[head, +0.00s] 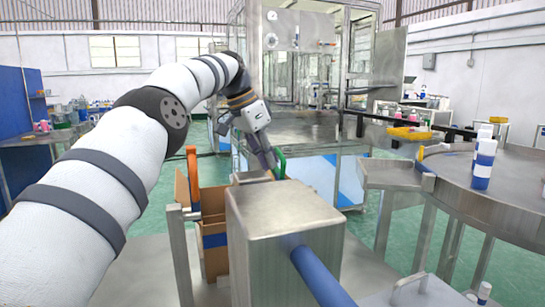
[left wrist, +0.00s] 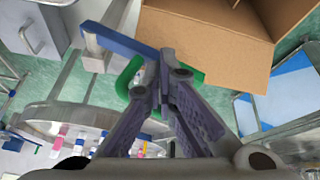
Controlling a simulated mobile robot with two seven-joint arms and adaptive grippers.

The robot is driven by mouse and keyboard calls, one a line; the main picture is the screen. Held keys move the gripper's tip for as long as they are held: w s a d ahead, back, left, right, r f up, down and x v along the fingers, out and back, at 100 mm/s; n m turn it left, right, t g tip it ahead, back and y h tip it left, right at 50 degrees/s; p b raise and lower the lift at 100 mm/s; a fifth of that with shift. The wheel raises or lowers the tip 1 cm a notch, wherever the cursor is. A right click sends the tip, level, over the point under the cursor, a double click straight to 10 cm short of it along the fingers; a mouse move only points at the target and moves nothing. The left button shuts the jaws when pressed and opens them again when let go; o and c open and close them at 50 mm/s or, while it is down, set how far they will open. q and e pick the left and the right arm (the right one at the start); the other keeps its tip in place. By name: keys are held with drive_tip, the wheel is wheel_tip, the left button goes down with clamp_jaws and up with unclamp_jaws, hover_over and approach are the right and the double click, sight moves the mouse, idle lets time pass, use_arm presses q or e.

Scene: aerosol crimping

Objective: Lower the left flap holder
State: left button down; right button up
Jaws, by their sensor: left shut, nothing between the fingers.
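My left gripper (head: 272,172) reaches down beside an open cardboard box (head: 213,262), at the box's far right in the head view. In the left wrist view my left gripper (left wrist: 165,70) is shut and empty. Its fingertips are at a green curved piece (left wrist: 190,77) and close to the end of a blue bar (left wrist: 122,37); I cannot tell whether they touch. The green piece shows in the head view (head: 281,163) beside the fingertips. It seems to be the flap holder, partly hidden by my fingers. The cardboard box (left wrist: 205,38) lies beyond the fingertips. My right gripper is out of view.
A large metal housing (head: 285,215) with a blue rod (head: 318,280) stands in front of the gripper. A round metal table (head: 510,195) with blue-and-white cans (head: 483,165) is at right. A glass-walled machine (head: 300,75) stands behind.

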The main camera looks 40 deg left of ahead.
use_arm(q)
drive_tip(key=shift+w+a+f+b, duration=0.1)
drive_tip(key=shift+w+a+f, duration=0.15)
drive_tip(key=shift+f, duration=0.35)
drive_tip(key=shift+w+a+f+b, duration=0.1)
drive_tip(key=shift+a+f, duration=0.3)
drive_tip(key=shift+f, duration=0.25)
drive_tip(key=shift+w+a+f+b, duration=0.1)
drive_tip(key=shift+w+a+f, duration=0.15)
drive_tip(key=shift+f, duration=0.35)
drive_tip(key=shift+f, duration=0.1)
